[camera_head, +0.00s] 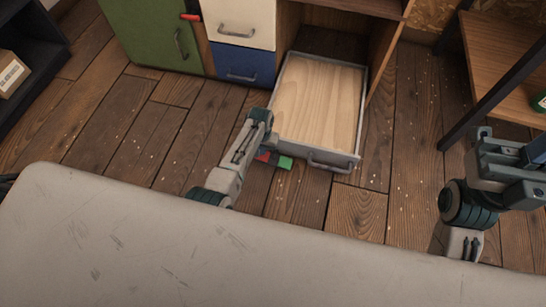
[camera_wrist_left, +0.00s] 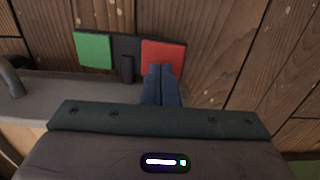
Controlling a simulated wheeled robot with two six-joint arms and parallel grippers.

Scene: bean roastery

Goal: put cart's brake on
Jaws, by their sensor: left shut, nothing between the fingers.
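The brake appears as a dark pedal bar with a red pad (camera_wrist_left: 164,56) and a green pad (camera_wrist_left: 94,50) in the left wrist view. In the head view the red pad (camera_head: 264,156) is partly behind my left arm, and the green pad (camera_head: 285,162) shows near the floor by the open drawer's front. My left gripper (camera_wrist_left: 162,72) is shut and empty, its blue fingertips at the lower edge of the red pad. I cannot tell whether they touch. My right gripper (camera_head: 535,152) is at the right edge, partly cut off. I cannot identify the cart's body.
A wooden drawer (camera_head: 312,105) with a grey rim and handle stands pulled out from the cabinet. Green (camera_head: 150,35), cream and blue fronts are beside it. A wooden shelf (camera_head: 500,65) with a dark frame stands at the right. The plank floor at left is mostly clear.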

